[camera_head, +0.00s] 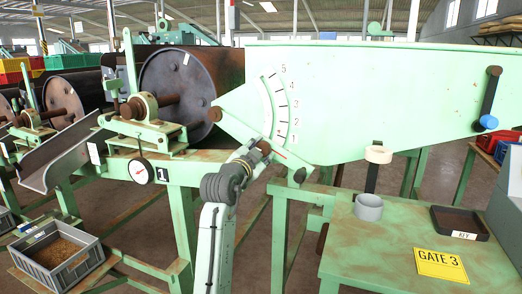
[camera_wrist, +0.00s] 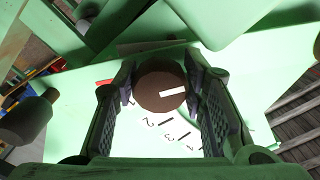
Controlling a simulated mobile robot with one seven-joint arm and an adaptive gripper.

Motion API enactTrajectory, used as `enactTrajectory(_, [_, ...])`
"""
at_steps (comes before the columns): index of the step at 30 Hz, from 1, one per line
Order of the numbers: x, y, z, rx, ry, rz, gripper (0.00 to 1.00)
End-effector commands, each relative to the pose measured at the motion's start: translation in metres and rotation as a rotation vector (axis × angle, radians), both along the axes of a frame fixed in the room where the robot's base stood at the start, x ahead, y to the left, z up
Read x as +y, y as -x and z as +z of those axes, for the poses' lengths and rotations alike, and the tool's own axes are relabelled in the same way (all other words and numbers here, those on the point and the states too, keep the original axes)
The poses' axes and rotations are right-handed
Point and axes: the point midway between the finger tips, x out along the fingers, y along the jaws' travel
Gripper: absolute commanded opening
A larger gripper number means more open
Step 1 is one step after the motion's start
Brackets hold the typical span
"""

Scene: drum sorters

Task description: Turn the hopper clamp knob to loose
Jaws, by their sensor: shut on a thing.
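The hopper clamp knob (camera_wrist: 152,92) is a dark brown round disc with a white mark pointing right and slightly up in the wrist view. My gripper (camera_wrist: 160,88) has a finger on either side of it and is shut on it. In the head view my gripper (camera_head: 256,158) is at the lower end of the numbered scale (camera_head: 270,105) on the green hopper (camera_head: 380,95), and mostly hides the knob (camera_head: 265,147). The scale runs from 1 at the bottom to 5 at the top. A red pointer shows beside the knob in the wrist view (camera_wrist: 104,82).
A dark lever with a blue end (camera_head: 488,122) is on the hopper's right side. A green table (camera_head: 390,250) holds a grey cup (camera_head: 369,207), a black tray (camera_head: 460,222) and a yellow GATE 3 sign (camera_head: 440,264). A rusty drum (camera_head: 180,90) stands left of my arm.

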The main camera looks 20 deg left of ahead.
Motion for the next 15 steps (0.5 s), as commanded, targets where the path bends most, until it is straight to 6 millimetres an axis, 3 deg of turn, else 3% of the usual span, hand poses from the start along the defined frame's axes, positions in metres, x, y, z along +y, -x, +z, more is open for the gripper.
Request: enactTrajectory(15, [-0.0017, 0.0, -0.0017, 0.016, 0.356, 0.0, 0.1])
